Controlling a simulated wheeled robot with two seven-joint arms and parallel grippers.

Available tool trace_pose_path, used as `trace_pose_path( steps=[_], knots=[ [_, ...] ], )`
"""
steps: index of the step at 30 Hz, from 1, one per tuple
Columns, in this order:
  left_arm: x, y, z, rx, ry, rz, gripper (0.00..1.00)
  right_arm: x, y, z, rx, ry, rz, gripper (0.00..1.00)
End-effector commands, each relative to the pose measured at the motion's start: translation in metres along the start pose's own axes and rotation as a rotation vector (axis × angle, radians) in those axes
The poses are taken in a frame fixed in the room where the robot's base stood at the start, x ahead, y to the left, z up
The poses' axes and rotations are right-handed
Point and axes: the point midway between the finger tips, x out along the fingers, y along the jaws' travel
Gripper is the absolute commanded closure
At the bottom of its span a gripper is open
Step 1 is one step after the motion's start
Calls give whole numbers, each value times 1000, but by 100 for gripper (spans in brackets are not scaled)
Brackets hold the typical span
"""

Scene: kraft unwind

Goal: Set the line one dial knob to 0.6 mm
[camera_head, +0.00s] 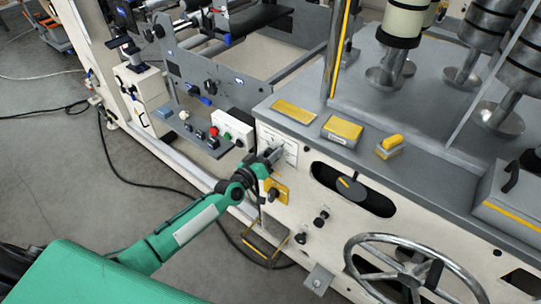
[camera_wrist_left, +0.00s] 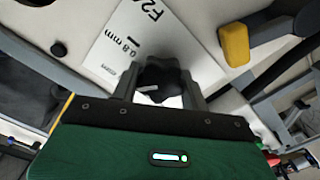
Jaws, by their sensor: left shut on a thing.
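The dial knob (camera_wrist_left: 163,78) is black and lobed, with a pale pointer mark on its left side in the left wrist view. It sits on a white dial plate (camera_wrist_left: 118,58) printed with "0.8 mm", a tick and part of a larger label. The plate also shows on the machine front in the head view (camera_head: 291,153). My left gripper (camera_head: 277,154) is at that plate; its fingers (camera_wrist_left: 163,88) stand on both sides of the knob and are shut on it. The gripper hides the knob in the head view. A 0.6 mm mark cannot be made out. My right gripper is out of view.
A yellow plate with a dark knob (camera_head: 275,191) is just below the dial; a yellow handle (camera_wrist_left: 235,45) shows close by in the wrist view. A button box (camera_head: 232,128) is to the left. A slotted lever (camera_head: 350,185) and a handwheel (camera_head: 412,275) are to the right.

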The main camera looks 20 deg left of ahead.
Motion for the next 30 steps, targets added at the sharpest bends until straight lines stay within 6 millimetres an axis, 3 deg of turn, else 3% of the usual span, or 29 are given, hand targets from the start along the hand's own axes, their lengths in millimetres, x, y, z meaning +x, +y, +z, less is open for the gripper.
trace_pose_path(
  steps=[10, 22, 23, 26, 30],
  knots=[
    [-1, -2, 2, -87, -4, -2, 78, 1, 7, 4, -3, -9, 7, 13],
    [-1, -1, 2, -92, -4, -2, 78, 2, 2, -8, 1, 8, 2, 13],
    [-1, -1, 2, -92, -4, -2, 53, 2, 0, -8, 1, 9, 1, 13],
    [-1, -1, 2, -92, -4, -2, 34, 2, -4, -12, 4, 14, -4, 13],
    [0, -1, 1, -91, -2, -1, 33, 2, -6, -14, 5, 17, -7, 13]
  ],
)
